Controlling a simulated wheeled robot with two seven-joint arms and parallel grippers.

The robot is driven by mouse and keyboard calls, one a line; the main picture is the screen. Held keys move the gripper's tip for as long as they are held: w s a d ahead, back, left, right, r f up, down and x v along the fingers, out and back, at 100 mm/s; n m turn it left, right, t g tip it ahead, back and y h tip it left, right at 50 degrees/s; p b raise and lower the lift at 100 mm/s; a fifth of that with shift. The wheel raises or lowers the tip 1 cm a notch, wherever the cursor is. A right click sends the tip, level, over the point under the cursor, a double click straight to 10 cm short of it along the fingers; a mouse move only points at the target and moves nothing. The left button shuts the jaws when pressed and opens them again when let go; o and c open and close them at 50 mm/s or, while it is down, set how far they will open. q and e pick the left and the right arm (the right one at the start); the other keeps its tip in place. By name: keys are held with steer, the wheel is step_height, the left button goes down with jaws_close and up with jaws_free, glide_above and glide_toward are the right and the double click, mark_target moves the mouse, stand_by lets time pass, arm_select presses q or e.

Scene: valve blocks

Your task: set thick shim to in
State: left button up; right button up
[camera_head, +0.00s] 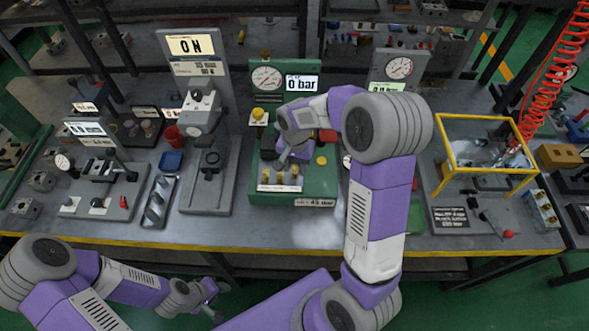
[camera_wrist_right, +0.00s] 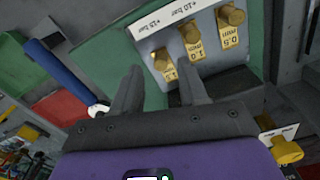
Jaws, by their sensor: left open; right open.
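Three brass knobs with yellow mm tags stand in a row on a pale panel of the green valve block (camera_head: 308,190). In the right wrist view, the right knob (camera_wrist_right: 231,16) is tagged 0.5 mm, the middle knob (camera_wrist_right: 190,32) seems tagged 1.0, and the left knob (camera_wrist_right: 161,58) has a tag partly hard to read. I cannot tell for certain which is the thick shim. My right gripper (camera_wrist_right: 159,72) is open, its fingertips pointing at the panel near the left and middle knobs, nothing between them. My left gripper (camera_head: 210,297) is open and empty below the bench's front edge.
A gauge panel (camera_head: 267,78) reading 0 bar stands behind the block. A yellow knob (camera_head: 258,113) stands at its back left. A grey press (camera_head: 205,180) is to the left, a yellow-framed cage (camera_head: 484,116) to the right. A blue-handled tool lies beside the block.

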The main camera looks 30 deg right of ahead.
steer(key=shift+f, duration=1)
steer(key=shift+c, duration=0.4)
jaws_close()
